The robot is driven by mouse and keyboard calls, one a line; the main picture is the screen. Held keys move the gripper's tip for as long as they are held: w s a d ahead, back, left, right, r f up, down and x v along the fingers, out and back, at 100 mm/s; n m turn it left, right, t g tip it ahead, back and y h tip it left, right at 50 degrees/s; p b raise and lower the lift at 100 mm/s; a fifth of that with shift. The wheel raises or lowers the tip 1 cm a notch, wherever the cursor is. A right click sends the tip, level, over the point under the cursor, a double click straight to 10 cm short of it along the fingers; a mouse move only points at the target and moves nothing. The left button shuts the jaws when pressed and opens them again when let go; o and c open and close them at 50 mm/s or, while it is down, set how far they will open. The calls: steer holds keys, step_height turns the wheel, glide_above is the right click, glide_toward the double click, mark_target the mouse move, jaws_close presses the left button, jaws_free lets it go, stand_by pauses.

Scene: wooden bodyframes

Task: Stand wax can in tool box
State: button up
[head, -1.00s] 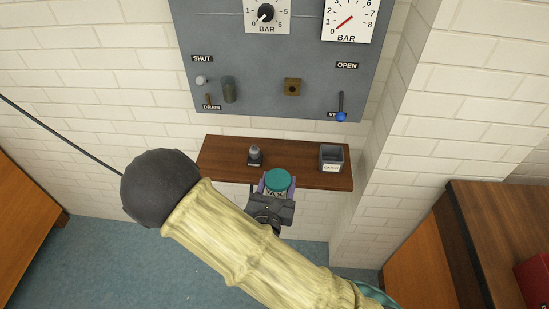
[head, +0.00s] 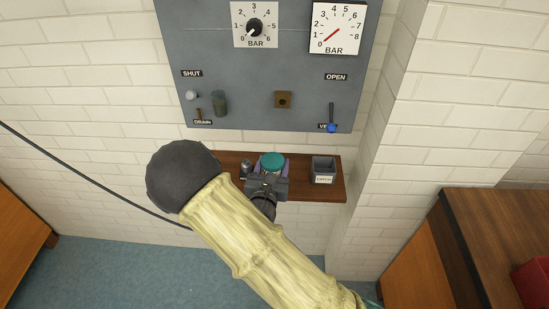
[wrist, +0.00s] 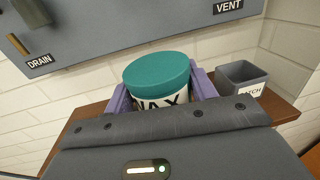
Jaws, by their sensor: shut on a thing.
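The wax can (head: 272,160) has a teal lid and a white label. It also shows in the wrist view (wrist: 158,75), upright or nearly so, its label partly hidden by my gripper's body. My gripper (head: 270,170) is shut on the can, with a purple finger at each side of it. The can is at the wooden wall shelf (head: 228,163); I cannot tell whether its base touches the shelf. A red object (head: 533,282), cut off at the right edge, may be the tool box; its inside does not show.
A grey open catch box (head: 323,168) stands on the shelf right of the can. A small grey item (head: 246,168) is close on its left. The grey gauge panel (head: 250,75) hangs above, with a blue-tipped vent lever (head: 331,120). A brown cabinet (head: 490,225) stands at right.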

steer(key=w+f+p, duration=0.2)
steer(key=w+f, duration=0.1)
steer(key=w, duration=0.5)
steer(key=shift+w+d, duration=0.2)
steer(key=shift+w, duration=0.2)
steer(key=shift+f, duration=0.15)
step_height(320, 180, down, 3)
steer(key=shift+w+f+p, duration=0.2)
steer(key=shift+f+p, duration=0.1)
steer(key=shift+p, duration=0.2)
